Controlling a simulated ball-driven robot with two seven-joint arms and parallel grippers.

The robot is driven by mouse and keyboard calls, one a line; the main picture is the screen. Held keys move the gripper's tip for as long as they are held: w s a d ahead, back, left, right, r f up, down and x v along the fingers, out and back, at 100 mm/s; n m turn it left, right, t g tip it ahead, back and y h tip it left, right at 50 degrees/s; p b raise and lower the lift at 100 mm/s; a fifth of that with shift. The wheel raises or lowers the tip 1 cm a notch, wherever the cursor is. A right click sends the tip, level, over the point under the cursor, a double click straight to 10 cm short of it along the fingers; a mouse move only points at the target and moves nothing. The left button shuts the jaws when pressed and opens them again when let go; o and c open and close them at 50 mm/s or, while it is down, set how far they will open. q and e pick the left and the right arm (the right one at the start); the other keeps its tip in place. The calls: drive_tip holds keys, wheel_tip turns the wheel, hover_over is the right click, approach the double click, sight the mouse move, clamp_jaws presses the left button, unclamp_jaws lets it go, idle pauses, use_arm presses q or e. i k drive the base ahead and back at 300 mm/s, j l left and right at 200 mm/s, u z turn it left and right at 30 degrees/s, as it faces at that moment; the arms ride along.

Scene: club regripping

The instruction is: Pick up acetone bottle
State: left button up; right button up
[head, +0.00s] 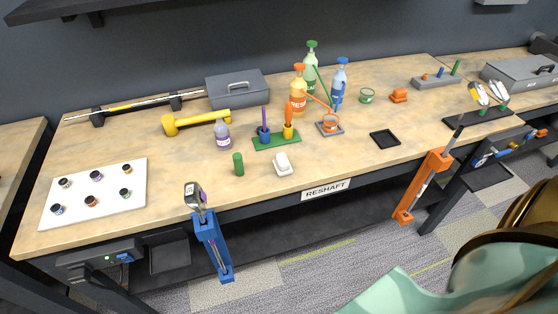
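Several bottles stand on the workbench, and none has a label I can read as acetone. An orange bottle (298,97) with an orange pump-like top stands upright at the back middle. A green bottle (310,77) with a dark green top stands just behind it. A blue bottle (339,82) with a blue top stands to its right. All stand on the bench, held by nothing I can see. Neither of my grippers shows in the head view.
Blue (213,243) and orange (424,184) brackets project from the bench front. Wood around the black tray (385,138) is clear.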

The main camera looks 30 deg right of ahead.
sight(221, 128)
drive_tip(key=i+j+z, duration=0.15)
drive_tip(key=j, duration=0.6)
drive_tip(key=i+j+z, duration=0.15)
drive_tip(key=j, duration=0.55)
drive_tip(key=i+j+z, duration=0.15)
drive_tip(key=j, duration=0.65)
drive_tip(key=i+j+z, duration=0.15)
drive_tip(key=j, duration=0.6)
drive_tip(key=i+l, duration=0.1)
drive_tip(key=l, duration=0.2)
drive_tip(key=i+l, duration=0.15)
drive_tip(key=l, duration=0.15)
